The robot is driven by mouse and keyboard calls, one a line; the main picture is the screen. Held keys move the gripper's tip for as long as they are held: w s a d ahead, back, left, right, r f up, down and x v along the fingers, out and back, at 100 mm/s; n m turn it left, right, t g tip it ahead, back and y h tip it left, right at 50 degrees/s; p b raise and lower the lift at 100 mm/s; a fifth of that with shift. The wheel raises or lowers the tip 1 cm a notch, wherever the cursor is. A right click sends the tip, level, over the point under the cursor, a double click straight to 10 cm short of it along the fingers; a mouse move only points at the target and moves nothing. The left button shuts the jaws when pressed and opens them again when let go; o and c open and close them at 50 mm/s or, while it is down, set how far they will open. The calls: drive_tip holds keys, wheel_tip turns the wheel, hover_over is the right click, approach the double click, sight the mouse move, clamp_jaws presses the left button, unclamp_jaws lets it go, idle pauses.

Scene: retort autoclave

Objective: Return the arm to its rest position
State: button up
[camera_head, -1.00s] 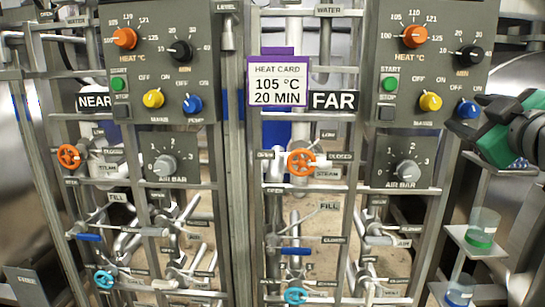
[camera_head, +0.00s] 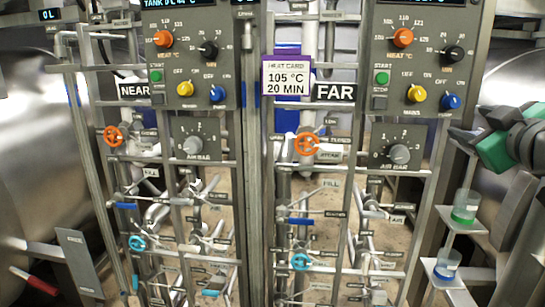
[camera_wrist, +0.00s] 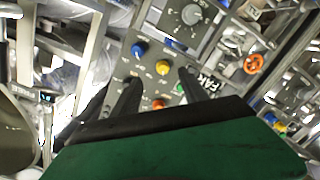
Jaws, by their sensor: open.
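My gripper (camera_head: 468,138) is at the right of the head view, beside the FAR control panel (camera_head: 437,48). Its fingers point left toward the panel's yellow and blue knobs. In the wrist view my gripper (camera_wrist: 155,90) shows two dark fingers spread apart with nothing between them. Beyond them are the FAR panel's blue knob (camera_wrist: 138,50), yellow knob (camera_wrist: 163,67) and orange heat knob (camera_wrist: 158,104). The fingers appear apart from the knobs, though the exact distance cannot be told.
The NEAR panel (camera_head: 207,20) stands at left. A heat card (camera_head: 286,76) reading 105 °C, 20 MIN hangs between the panels. Pipes with orange steam wheels (camera_head: 306,144) and blue wheels (camera_head: 300,262) fill the frame below. Small shelves at lower right hold a green-filled beaker (camera_head: 465,206) and a blue-filled one (camera_head: 447,264).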

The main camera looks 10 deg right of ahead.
drive_tip(key=w+a+f+m+g+y+p, duration=0.2)
drive_tip(key=w+a+f+g+p, duration=0.15)
drive_tip(key=a+f, duration=0.35)
drive_tip(key=w+a+f+m+g+y+p, duration=0.2)
drive_tip(key=w+a+f+p, duration=0.25)
drive_tip(key=a+f, duration=0.35)
drive_tip(key=s+a+f+g+y+p, duration=0.1)
drive_tip(key=s+a+f+g+p, duration=0.5)
drive_tip(key=s+a+f, duration=0.7)
drive_tip(key=shift+a+f+m+g+p, duration=0.3)
drive_tip(key=shift+f+g, duration=0.35)
drive_tip(key=shift+f, duration=0.25)
